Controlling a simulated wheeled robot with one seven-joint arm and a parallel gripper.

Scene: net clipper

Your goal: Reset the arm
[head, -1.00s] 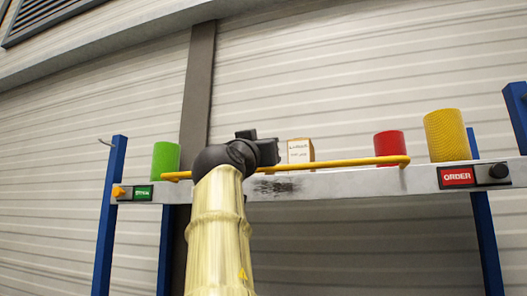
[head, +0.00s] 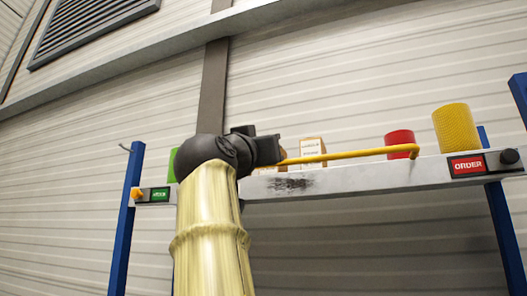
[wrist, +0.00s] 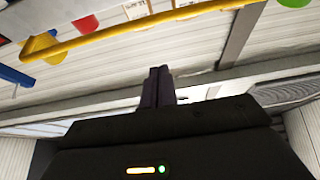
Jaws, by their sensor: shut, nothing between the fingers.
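My arm rises in the middle of the head view, with its dark wrist in front of the shelf's left part. My gripper (head: 266,150) points to the right there, and its fingertips are hard to make out. In the wrist view its two dark fingers (wrist: 158,86) are together with nothing between them. They point toward the wall and ceiling edge, clear of the shelf objects.
A grey shelf (head: 360,179) on blue posts (head: 127,220) has a yellow rail (head: 350,154) along its front. It bears a red cylinder (head: 399,142), a yellow cylinder (head: 456,128), a small labelled box (head: 312,150) and a partly hidden green cylinder (head: 172,166).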

